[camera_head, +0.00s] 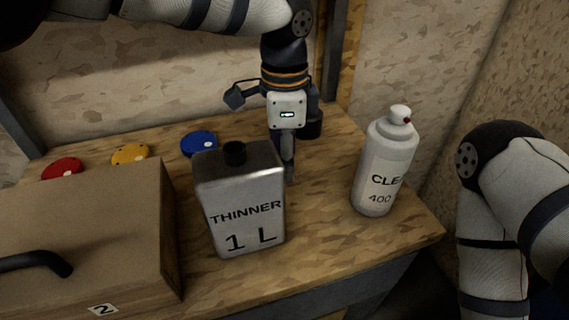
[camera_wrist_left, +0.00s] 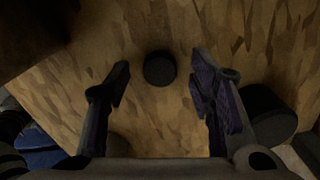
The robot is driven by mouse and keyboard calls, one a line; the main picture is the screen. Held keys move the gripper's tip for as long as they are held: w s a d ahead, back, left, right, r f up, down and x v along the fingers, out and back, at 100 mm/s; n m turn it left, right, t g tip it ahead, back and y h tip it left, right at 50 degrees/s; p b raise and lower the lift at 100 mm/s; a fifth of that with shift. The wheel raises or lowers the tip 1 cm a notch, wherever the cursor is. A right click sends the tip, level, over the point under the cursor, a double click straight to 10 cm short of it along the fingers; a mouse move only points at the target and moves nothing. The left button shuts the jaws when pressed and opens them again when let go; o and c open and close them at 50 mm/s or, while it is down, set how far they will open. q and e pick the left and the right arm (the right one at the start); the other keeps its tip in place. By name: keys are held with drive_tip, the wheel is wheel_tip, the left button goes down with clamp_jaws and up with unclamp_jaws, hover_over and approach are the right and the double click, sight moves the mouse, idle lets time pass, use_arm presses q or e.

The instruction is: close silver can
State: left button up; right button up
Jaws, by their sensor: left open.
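The silver can (camera_head: 240,195), a rectangular tin marked THINNER 1 L, stands upright on the wooden table. A short black piece (camera_head: 235,153) tops it; I cannot tell whether this is a bare neck or a cap. My left gripper (camera_head: 288,175) points down just behind and right of the can, apart from it. In the left wrist view the left gripper (camera_wrist_left: 160,95) is open and empty, its fingers spread. A black round disc, like a cap (camera_wrist_left: 160,68), appears on the wood between and beyond the fingertips. My right gripper is out of view.
A white spray can (camera_head: 385,165) stands at the right. A brown box (camera_head: 90,230) with a black handle is at the left. Red (camera_head: 62,169), yellow (camera_head: 130,153) and blue (camera_head: 199,144) discs lie behind. Table (camera_head: 320,225) is clear between the cans.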

use_arm(q)
drive_tip(key=shift+f, duration=0.2)
drive_tip(key=c, duration=0.8)
drive_tip(key=shift+c, duration=0.2)
wheel_tip(320, 180, up, 10)
